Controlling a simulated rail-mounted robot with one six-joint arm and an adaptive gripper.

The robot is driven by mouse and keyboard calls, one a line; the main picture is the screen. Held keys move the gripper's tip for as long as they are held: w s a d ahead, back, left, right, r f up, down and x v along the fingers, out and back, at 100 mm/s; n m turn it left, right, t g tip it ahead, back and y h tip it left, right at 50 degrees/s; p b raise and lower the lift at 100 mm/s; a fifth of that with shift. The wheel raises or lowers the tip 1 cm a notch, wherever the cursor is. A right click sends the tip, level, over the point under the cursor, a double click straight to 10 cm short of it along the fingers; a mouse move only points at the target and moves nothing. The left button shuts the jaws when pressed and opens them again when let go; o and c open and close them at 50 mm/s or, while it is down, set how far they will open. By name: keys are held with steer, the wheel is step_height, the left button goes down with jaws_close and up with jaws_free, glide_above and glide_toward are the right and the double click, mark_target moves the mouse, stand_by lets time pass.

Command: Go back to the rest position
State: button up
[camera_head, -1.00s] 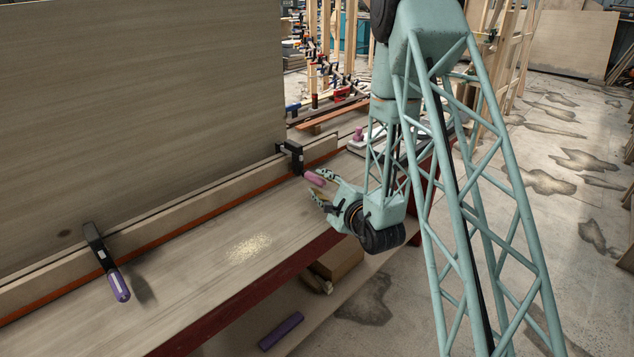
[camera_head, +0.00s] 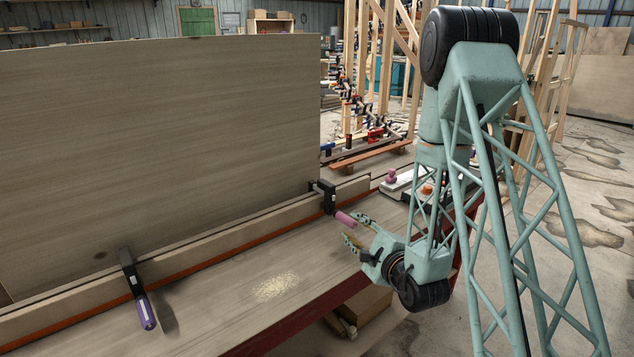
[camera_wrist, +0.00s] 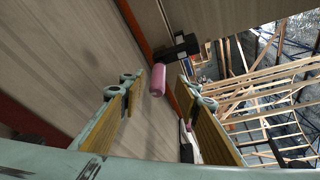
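My gripper (camera_head: 356,231) is open and empty above the front part of the workbench (camera_head: 215,312). In the wrist view its two yellow-padded fingers (camera_wrist: 160,98) stand apart with nothing between the pads. A black clamp with a pink handle (camera_head: 345,218) grips the wooden strip at the panel's right end. Its handle lies just beyond my fingertips, and in the wrist view the pink handle (camera_wrist: 158,80) shows past the gap between the fingers, apart from them.
A second clamp with a purple handle (camera_head: 146,312) sits on the strip at left. A large upright wood panel (camera_head: 160,150) stands behind. Sawdust (camera_head: 276,287) lies on the bench. A box (camera_head: 362,305) is below. Open concrete floor (camera_head: 590,200) lies at right.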

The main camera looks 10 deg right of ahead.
steer(key=s+a+r+n+g+y, duration=0.25)
steer(key=s+a+r+y, duration=0.25)
steer(key=a+r, duration=0.4)
steer(key=s+a+r+n+g+y, duration=0.2)
steer(key=s+a+r+n+y, duration=0.25)
steer(key=a+r, duration=0.5)
steer(key=s+a+r+n+g+y, duration=0.1)
steer(key=s+a+r+n+g, duration=0.3)
steer(key=s, duration=0.6)
steer(key=s+a+r+n+g, duration=0.25)
steer(key=s+a+g, duration=0.2)
steer(key=s, duration=0.55)
steer(key=s+d+f+n+g+h, duration=0.1)
steer(key=s+d+n+h, duration=0.2)
steer(key=s, duration=0.7)
steer(key=s+d+f+n+g+h, duration=0.1)
steer(key=s+d+n+g+h, duration=0.2)
steer(key=s, duration=0.7)
steer(key=s+d+r+t+h, duration=0.1)
steer(key=d+t+h, duration=0.1)
steer(key=d, duration=0.5)
steer(key=s+d+r+n+t+h, duration=0.1)
steer(key=s+d+h, duration=0.1)
steer(key=d, duration=0.5)
steer(key=s+d+r+t+h, duration=0.1)
steer(key=d+t+h, duration=0.1)
steer(key=d+h, duration=0.2)
steer(key=shift+s+d+r+t+p, duration=0.3)
steer(key=shift+s+d+r+p, duration=0.05)
steer(key=shift+d, duration=1.1)
